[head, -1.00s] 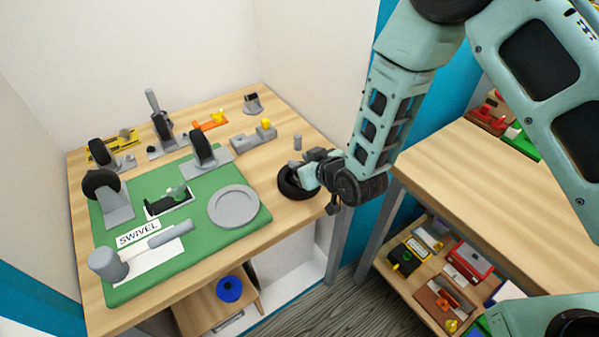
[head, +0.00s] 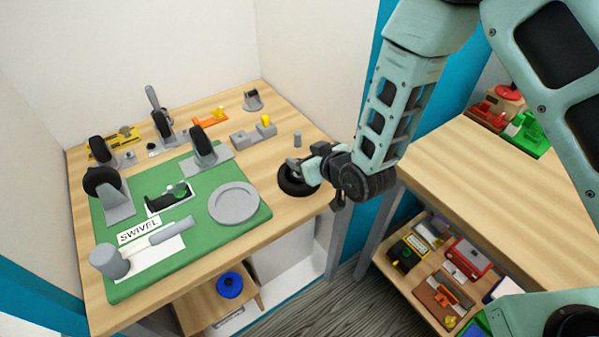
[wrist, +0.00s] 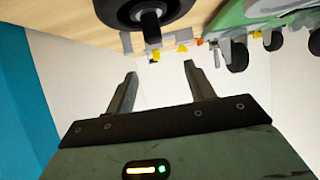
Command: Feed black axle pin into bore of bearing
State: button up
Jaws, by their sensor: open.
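A black ring-shaped wheel with a grey hub, which looks like the bearing (head: 292,187), lies flat near the right edge of the wooden table. It also shows at the top of the wrist view (wrist: 108,8). A black pin (wrist: 152,30) stands upright at its middle, and its lower end is inside the hub opening. How deep it sits I cannot tell. My gripper (wrist: 160,72) is open, with nothing between its fingers. It is above and beside the wheel, apart from the pin; in the head view my gripper (head: 308,166) partly covers the wheel.
A green mat (head: 190,255) marked SWIVEL holds a grey plate (head: 234,203), a grey cylinder (head: 108,262) and bracketed black wheels. A small grey cylinder (head: 297,139) stands behind the bearing. Grey blocks (head: 243,141) are further left. A second table (head: 480,180) stands at right.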

jog(key=p+v, duration=1)
jog(key=v, duration=0.6)
jog(key=shift+p, duration=0.3)
jog(key=shift+w, duration=0.1)
jog(key=s+a+r+g+h+b, duration=0.2)
jog(key=s+r+g+b, duration=0.15)
jog(key=r+g, duration=0.25)
jog(key=s+d+r+g+h+b, duration=0.1)
jog(key=s+d+r+g+h, duration=0.1)
jog(key=s, duration=0.4)
jog(key=s+d+r+n+g+h+b, duration=0.1)
jog(key=s+d+r+g+h, duration=0.1)
jog(key=s+d+r, duration=0.2)
jog(key=s+r, duration=0.3)
jog(key=shift+s+d, duration=0.2)
jog(key=shift+s, duration=0.05)
dwell(0.7)
